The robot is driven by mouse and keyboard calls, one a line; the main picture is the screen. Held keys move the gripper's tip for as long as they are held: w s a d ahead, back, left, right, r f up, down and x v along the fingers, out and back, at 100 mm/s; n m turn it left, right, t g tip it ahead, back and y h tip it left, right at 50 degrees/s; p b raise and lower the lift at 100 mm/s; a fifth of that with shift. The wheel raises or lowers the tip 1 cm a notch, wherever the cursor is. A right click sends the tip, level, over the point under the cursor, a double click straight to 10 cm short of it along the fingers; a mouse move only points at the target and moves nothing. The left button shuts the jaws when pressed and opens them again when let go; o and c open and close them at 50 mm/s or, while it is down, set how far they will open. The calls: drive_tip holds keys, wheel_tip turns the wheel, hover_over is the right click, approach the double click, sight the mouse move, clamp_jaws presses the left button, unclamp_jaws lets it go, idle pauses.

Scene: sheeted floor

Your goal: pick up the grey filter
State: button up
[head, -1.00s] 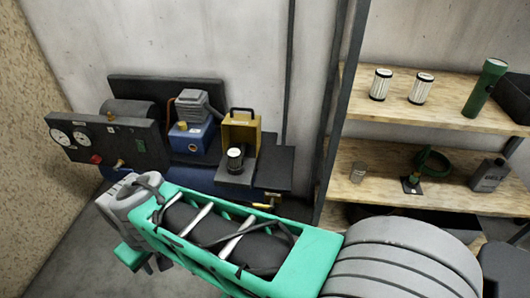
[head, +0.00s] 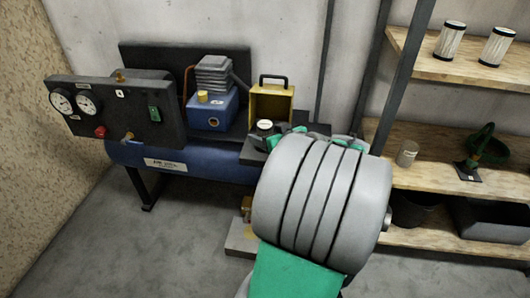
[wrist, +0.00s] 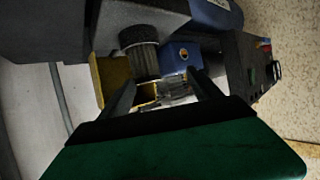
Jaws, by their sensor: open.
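The grey filter, a dark ribbed cylinder with a pale top (head: 265,126), stands upright on the dark platform of the compressor, in front of the yellow case. My arm hides its lower part in the head view. In the wrist view the filter (wrist: 140,58) is beyond my fingertips, nearer the left finger. My gripper (wrist: 162,84) is open, with nothing seen between its fingers.
The yellow case (head: 271,105) and blue pump (head: 210,110) stand close by the filter. A gauge panel (head: 115,115) is at left. Shelves at right hold two pale filters (head: 449,41) (head: 497,46) and a small jar-like item (head: 407,153). Floor is clear at front left.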

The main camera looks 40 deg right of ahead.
sight(269, 132)
drive_tip(key=shift+s+d+f, duration=0.1)
drive_tip(key=shift+s+d, duration=0.1)
drive_tip(key=shift+d, duration=0.3)
drive_tip(key=shift+s+d+f, duration=0.1)
drive_tip(key=shift+s+d, duration=0.05)
drive_tip(key=shift+d, duration=0.3)
drive_tip(key=shift+w+d, duration=0.2)
drive_tip(key=b+x, duration=0.2)
drive_tip(key=x, duration=0.4)
drive_tip(key=shift+w+d+f, duration=0.15)
drive_tip(key=shift+w+f, duration=0.05)
drive_tip(key=shift+f, duration=0.05)
drive_tip(key=shift+w, duration=0.2)
drive_tip(key=c, duration=1.5)
